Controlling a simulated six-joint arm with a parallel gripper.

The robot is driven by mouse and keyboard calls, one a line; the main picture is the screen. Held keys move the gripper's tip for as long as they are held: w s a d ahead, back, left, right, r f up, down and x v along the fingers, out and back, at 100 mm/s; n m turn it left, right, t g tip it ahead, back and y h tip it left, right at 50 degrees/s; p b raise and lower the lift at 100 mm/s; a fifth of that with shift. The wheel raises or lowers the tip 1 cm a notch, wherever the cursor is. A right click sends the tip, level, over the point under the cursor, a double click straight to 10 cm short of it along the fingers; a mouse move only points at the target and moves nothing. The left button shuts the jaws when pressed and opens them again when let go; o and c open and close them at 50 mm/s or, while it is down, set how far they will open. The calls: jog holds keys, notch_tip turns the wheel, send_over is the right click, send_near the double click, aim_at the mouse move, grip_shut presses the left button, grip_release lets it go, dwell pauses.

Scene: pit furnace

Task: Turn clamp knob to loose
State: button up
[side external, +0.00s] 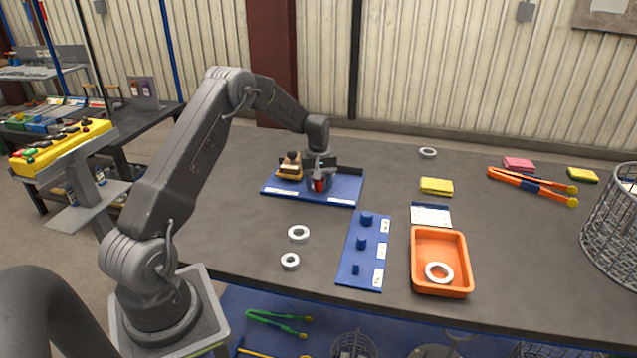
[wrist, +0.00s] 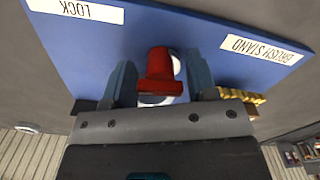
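The red clamp knob (wrist: 158,72) shows in the wrist view between the two fingers of my gripper (wrist: 159,62). One finger is on each side of it; narrow gaps seem to show, so I cannot see firm contact. In the side external view the red knob (side external: 319,185) shows just under my gripper (side external: 318,178), on the blue board (side external: 341,190). The board has white labels; in the wrist view one reads LOCK (wrist: 76,10) and another reads BREECH STAND (wrist: 262,48). A pale round part sits beside the knob. The knob's base is partly hidden.
A wood-and-brass piece (side external: 290,168) stands on the board left of my gripper. In front are white rings (side external: 299,226), a blue peg board (side external: 352,268) and an orange tray (side external: 413,262). Tongs (side external: 530,182) and a wire basket (side external: 612,225) lie to the right.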

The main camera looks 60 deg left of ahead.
notch_tip(320, 180, up, 14)
dwell(0.6)
jog(key=shift+f, duration=0.1)
notch_tip(320, 180, down, 13)
jog(key=m, duration=1.2)
jog(key=shift+c, duration=0.2)
jog(key=c, duration=0.9)
jog(key=shift+o, duration=0.2)
